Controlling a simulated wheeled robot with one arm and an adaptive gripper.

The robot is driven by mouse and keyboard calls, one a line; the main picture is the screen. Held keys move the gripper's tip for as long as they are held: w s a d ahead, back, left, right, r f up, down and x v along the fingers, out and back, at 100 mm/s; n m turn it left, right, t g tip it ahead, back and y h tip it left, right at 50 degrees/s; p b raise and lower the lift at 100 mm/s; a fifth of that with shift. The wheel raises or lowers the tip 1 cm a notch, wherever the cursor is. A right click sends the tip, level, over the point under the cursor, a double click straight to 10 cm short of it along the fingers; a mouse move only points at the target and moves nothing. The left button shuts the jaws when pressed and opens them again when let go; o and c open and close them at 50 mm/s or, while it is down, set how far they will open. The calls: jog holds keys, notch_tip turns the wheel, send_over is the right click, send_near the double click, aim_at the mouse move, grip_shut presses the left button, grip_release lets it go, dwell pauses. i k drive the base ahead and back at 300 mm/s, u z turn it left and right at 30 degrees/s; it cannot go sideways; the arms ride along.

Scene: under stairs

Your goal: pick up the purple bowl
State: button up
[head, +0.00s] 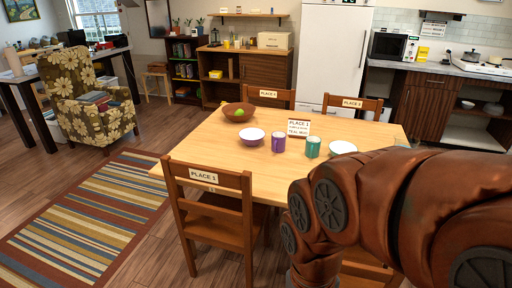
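The purple bowl (251,138) stands upright on the wooden table (215,155), with a pale inside and a purple outside. It is left of the purple mug (278,145) and in front of a brown bowl (239,113) that holds a green fruit. My arm fills the lower right of the head view, apart from the purple bowl in the picture. My gripper's fingers do not show, so I cannot see what they hold.
A teal mug (313,147) and a white-and-green bowl (343,148) stand right of the purple mug. A sign card (299,129) stands behind them. A chair (205,178) labelled PLACE 1 is at the near left edge. The table's left front is clear.

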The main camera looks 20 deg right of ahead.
aim_at(252, 137)
jog(key=u, duration=0.75)
jog(key=i, duration=0.4)
jog(key=u, duration=0.6)
jog(key=i, duration=1.25)
jog(key=z, duration=0.65)
jog(key=i, duration=0.8)
jog(key=z, duration=1.1)
jog(key=i, duration=0.3)
jog(key=z, duration=0.3)
